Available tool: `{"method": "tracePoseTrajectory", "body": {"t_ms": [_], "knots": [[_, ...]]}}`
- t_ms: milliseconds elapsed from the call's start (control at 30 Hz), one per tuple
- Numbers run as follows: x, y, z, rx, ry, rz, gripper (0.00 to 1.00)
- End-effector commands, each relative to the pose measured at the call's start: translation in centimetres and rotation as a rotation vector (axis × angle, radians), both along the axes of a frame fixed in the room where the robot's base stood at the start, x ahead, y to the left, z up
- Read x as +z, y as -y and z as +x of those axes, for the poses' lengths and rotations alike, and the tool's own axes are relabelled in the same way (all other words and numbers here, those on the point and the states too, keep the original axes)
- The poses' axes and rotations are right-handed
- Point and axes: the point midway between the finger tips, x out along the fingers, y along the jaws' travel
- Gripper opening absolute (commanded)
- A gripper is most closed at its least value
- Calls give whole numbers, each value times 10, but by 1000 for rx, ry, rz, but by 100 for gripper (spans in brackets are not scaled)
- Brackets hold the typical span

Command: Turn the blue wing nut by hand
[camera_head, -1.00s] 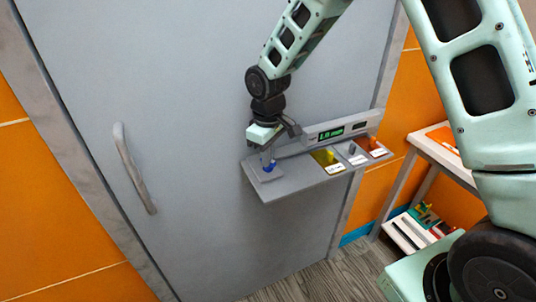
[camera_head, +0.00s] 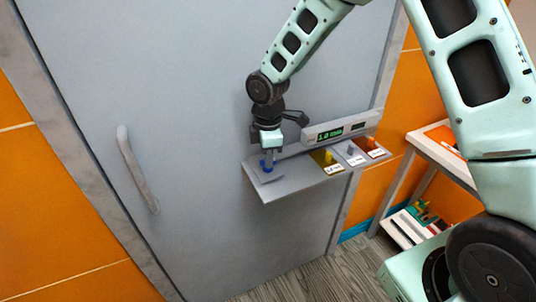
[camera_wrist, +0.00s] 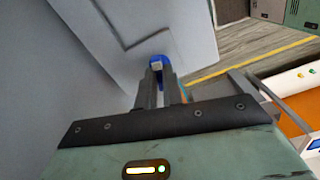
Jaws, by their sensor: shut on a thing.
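The blue wing nut (camera_head: 267,166) is at the left end of a grey shelf (camera_head: 290,184) on the front of a grey locker door. My gripper (camera_head: 268,160) points down at it from above. In the wrist view the blue wing nut (camera_wrist: 160,62) shows at the tips of my gripper's fingers (camera_wrist: 160,80). The fingers are shut on it and hide part of it. How far it is turned cannot be told.
A panel with a green display (camera_head: 330,135) stands along the shelf's back edge. A yellow part (camera_head: 328,157) and other small labelled fixtures sit to the right. A door handle (camera_head: 137,168) is at left. A white side table (camera_head: 445,152) stands at right.

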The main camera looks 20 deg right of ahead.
Motion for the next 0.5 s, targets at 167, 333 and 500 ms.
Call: {"method": "tracePoseTrajectory", "body": {"t_ms": [167,333,500], "knots": [[-4,1,-3,43,-10,-2,0],[-4,1,-3,58,-10,-2,0],[-4,1,-3,59,-10,-2,0]]}}
